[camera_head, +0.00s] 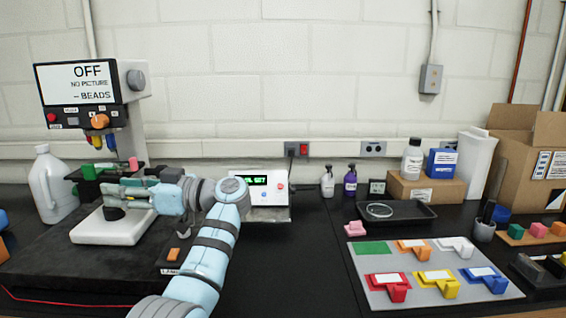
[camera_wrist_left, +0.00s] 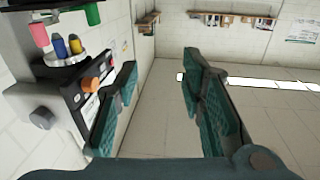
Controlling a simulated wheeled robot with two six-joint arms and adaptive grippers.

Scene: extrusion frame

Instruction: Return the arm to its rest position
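My left arm (camera_head: 216,245) comes in from the bottom of the head view and bends left at the elbow. My left gripper (camera_head: 112,190) points left, in front of the stage of a microscope (camera_head: 136,95) and above its white base (camera_head: 108,228). In the left wrist view, the two teal fingers (camera_wrist_left: 163,85) are wide apart with nothing between them. The microscope (camera_wrist_left: 45,100) also shows there, turned on its side, close to the left finger; I cannot tell whether they touch. My right gripper is not in view.
A white jug (camera_head: 52,185) stands left of the microscope. A control box (camera_head: 264,188) with a green display is behind my elbow. Right of it are a black tray (camera_head: 397,213), a grey board (camera_head: 378,299) with coloured parts, and cardboard boxes (camera_head: 532,150). The black bench (camera_head: 300,270) is clear right of my arm.

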